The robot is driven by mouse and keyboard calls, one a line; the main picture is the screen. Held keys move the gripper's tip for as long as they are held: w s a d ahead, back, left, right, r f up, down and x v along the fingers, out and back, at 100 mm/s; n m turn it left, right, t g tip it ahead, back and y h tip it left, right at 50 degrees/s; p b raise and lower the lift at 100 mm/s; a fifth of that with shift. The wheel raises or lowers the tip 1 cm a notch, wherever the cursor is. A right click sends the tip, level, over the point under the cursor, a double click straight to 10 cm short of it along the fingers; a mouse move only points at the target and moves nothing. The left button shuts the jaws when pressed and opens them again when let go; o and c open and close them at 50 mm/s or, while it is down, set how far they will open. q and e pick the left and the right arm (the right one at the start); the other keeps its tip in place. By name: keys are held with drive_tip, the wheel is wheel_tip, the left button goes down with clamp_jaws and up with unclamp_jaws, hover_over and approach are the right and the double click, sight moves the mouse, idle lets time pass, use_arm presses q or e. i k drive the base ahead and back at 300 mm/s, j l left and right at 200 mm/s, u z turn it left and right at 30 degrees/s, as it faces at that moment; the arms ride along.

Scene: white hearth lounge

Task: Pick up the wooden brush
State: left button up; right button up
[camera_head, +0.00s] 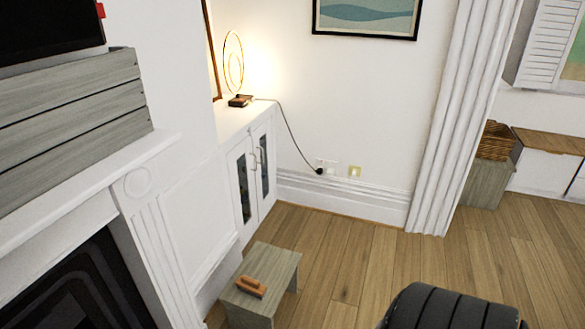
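A small wooden brush (250,287) with an orange-brown body lies on top of a low grey wooden stool (274,268) in the lower middle of the head view. It lies near the stool's front left part, and nothing touches it apart from the stool top. Neither of my grippers shows in this view.
A white fireplace surround (150,215) fills the left. A white cabinet (257,170) with a lit ring lamp (240,99) stands behind the stool. A dark ribbed seat (450,308) is at the lower right. Wooden floor (345,255) lies open between stool and doorway.

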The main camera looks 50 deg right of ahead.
sight(250, 286)
drive_tip(key=z, duration=1.25)
drive_tip(key=l+u, duration=0.15)
drive_tip(key=u, duration=1.5)
drive_tip(key=k+l, duration=0.1)
drive_tip(key=k, duration=0.3)
drive_tip(key=k+l, duration=0.15)
drive_tip(key=k, duration=0.3)
